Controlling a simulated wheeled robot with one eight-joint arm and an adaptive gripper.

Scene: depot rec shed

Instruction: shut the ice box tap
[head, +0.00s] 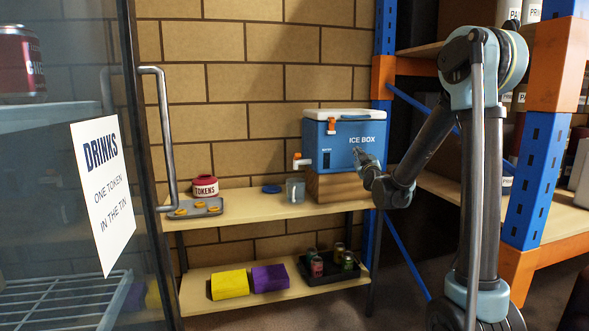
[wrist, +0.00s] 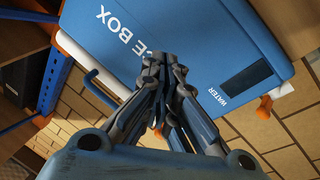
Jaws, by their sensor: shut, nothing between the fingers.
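The blue ice box (head: 345,148) with a white lid stands on a wooden block on the upper shelf. Its tap (head: 302,162), white with an orange part, sticks out from its left side. In the wrist view the ice box (wrist: 180,40) appears upside down, and the tap's orange part (wrist: 265,107) is to the right of my gripper. I cannot tell whether the tap is open or shut. A clear cup (head: 295,188) stands below the tap. My gripper (head: 358,155) is shut and empty in front of the box, right of the tap; its fingers (wrist: 165,60) are together.
A blue disc (head: 272,189), a red tokens tin (head: 205,186) and a tray (head: 190,212) with orange tokens are left of the cup. A glass-doored drinks fridge (head: 75,130) stands at left. A blue and orange rack upright (head: 540,150) is close on the right.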

